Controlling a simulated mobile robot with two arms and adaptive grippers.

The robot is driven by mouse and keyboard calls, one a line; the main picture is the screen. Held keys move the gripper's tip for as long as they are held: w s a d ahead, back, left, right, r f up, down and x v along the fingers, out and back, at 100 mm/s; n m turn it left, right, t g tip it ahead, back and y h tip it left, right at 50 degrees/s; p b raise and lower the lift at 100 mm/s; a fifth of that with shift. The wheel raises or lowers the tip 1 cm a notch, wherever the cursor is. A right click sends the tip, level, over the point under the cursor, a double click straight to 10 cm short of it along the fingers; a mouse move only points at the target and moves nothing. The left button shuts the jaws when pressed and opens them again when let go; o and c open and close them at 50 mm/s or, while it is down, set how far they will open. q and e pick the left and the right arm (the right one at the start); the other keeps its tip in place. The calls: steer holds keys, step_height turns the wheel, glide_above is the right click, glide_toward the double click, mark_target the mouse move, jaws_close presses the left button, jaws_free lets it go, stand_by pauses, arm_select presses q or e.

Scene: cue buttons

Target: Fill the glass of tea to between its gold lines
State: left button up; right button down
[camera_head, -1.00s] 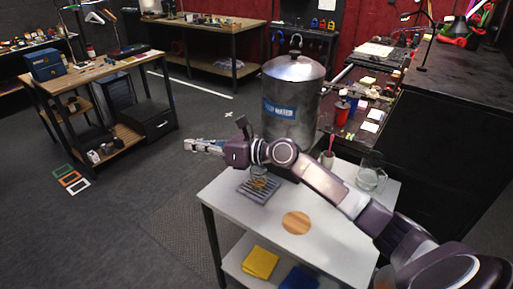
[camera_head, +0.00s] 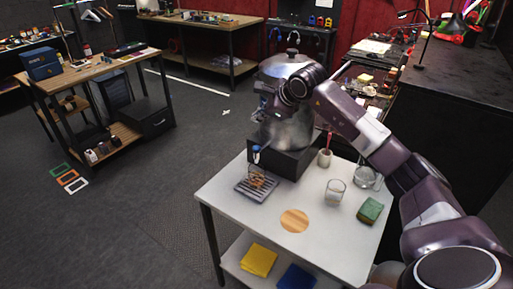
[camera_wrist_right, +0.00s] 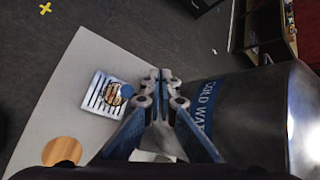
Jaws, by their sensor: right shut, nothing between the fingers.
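The glass of tea (camera_head: 256,177) holds brown liquid and stands on the slatted drip tray (camera_head: 246,191). My right gripper (camera_head: 260,115) is in front of the tank, above the tap and apart from the glass. In the wrist view its fingers (camera_wrist_right: 161,73) are together and empty. My left gripper is out of view.
On the white table (camera_head: 330,245) are a round wooden coaster (camera_head: 294,220), a clear glass (camera_head: 335,192), a green sponge (camera_head: 370,210), a glass jug (camera_head: 364,177) and a cup (camera_head: 324,158). Yellow (camera_head: 259,260) and blue cloths lie on the shelf below.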

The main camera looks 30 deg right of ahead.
mark_target(258, 148)
steer(key=shift+f, duration=0.1)
step_height(258, 148, down, 8)
steer(key=b, duration=0.5)
steer(key=shift+f+b, duration=0.3)
steer(key=shift+b, duration=0.05)
stand_by(1.1)
steer(key=shift+f+b, duration=0.45)
steer(key=shift+f+b, duration=0.55)
steer(key=shift+f, duration=0.05)
stand_by(0.6)
steer(key=shift+r, duration=0.15)
stand_by(1.9)
steer(key=shift+r+p, duration=0.6)
steer(key=shift+r, duration=0.3)
steer(key=shift+r, duration=0.15)
